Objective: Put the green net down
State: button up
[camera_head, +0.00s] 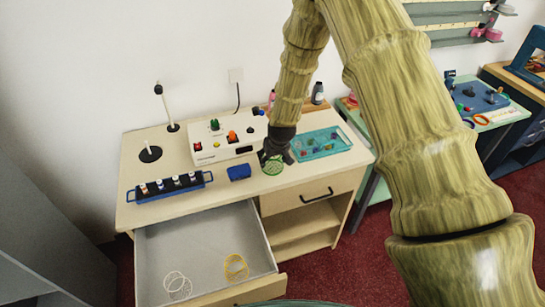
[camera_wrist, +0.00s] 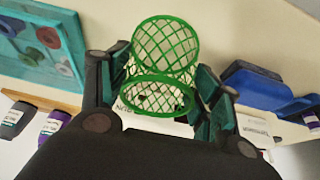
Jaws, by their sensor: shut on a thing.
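The green net (camera_head: 273,165) is a small open mesh basket. In the wrist view the green net (camera_wrist: 165,38) sits between the two fingers of my gripper (camera_wrist: 163,82), which is shut on it. In the head view my gripper (camera_head: 277,152) is over the front right part of the counter (camera_head: 205,190), between a blue block and a teal tray. I cannot tell whether the net touches the counter top. A white net (camera_head: 177,284) and a yellow net (camera_head: 235,267) lie in the open drawer (camera_head: 199,246) below.
The blue block (camera_head: 239,173) is just left of the net, and the teal tray (camera_head: 321,154) with small coloured pieces is to its right. A white control box (camera_head: 221,156) stands behind. A dark vial rack (camera_head: 166,193) is at the front left. Some counter is bare between them.

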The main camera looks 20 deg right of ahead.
jog(key=shift+f, duration=0.15)
jog(key=o, duration=0.7)
jog(key=shift+r, duration=0.2)
jog(key=shift+b+v, duration=2.5)
jog(key=shift+v, duration=3.45)
